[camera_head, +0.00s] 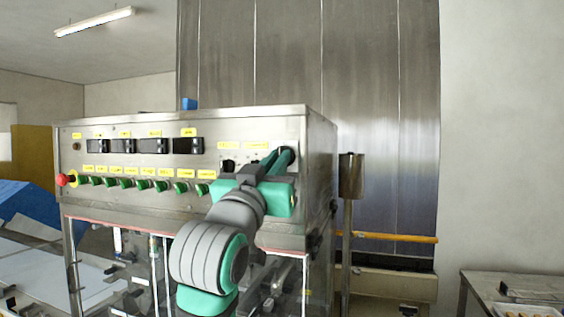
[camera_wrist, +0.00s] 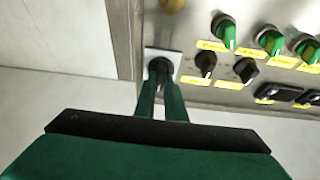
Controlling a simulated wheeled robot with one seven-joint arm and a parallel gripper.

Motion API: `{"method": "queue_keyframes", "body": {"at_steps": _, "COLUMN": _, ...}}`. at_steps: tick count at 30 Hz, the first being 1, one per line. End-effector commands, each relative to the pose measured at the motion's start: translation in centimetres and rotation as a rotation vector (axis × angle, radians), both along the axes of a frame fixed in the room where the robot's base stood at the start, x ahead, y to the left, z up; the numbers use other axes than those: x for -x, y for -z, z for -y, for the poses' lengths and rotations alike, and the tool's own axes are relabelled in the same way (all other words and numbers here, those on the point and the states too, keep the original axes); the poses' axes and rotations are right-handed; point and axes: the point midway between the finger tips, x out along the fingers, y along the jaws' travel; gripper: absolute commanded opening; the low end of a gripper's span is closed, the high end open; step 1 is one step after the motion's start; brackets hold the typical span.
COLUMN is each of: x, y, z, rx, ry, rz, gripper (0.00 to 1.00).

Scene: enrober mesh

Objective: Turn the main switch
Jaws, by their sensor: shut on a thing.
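The main switch (camera_wrist: 158,66) is a black knob on a pale square plate near the edge of the steel control panel in the wrist view. My gripper (camera_wrist: 161,84) is shut on this knob, with a green finger on each side of it. In the head view my gripper (camera_head: 283,160) reaches the right end of the panel (camera_head: 140,196), and its fingers and body hide most of the switch. The exact angle of the knob is hard to tell.
Two smaller black knobs (camera_wrist: 205,63) and several green switches (camera_wrist: 225,32) sit close to my fingers. A red emergency button (camera_head: 61,180) is at the panel's left end. A steel post (camera_head: 350,178) stands right of the cabinet. A table (camera_head: 482,290) is at lower right.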

Motion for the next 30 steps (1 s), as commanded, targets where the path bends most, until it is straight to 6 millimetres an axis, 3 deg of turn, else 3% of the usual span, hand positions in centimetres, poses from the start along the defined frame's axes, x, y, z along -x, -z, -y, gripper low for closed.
{"method": "queue_keyframes", "body": {"at_steps": 11, "x": 0.1, "y": -0.03, "z": -0.18, "rx": -0.203, "ry": 0.002, "rz": 0.063, "gripper": 0.0}}
{"method": "queue_keyframes", "body": {"at_steps": 30, "x": 0.12, "y": -0.39, "z": 0.25, "rx": -0.776, "ry": 0.012, "rz": 0.255, "gripper": 0.0}}
